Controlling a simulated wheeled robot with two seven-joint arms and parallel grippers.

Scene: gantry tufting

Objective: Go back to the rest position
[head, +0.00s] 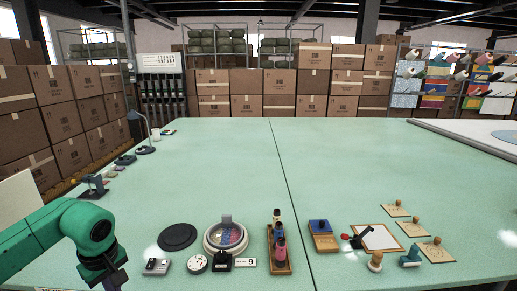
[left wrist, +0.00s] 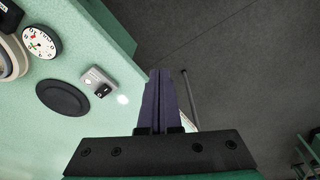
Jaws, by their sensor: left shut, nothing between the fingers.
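My left arm comes in from the left in the head view, bent down at the table's front left corner; its fingers are out of that view. In the left wrist view my left gripper (left wrist: 160,100) is shut and empty, its two dark fingers together, over the floor beside the table edge. The light green table (head: 340,185) fills the middle of the head view. My right gripper is not in view.
Near the front edge stand a black disc (head: 177,237), a grey switch box (head: 157,266), a round dial (head: 197,263), a round glass-topped device (head: 226,237), a wooden tray with bottles (head: 291,265) and a framed white pad (head: 377,238). The table's middle is clear. Cardboard boxes (head: 270,82) are stacked behind.

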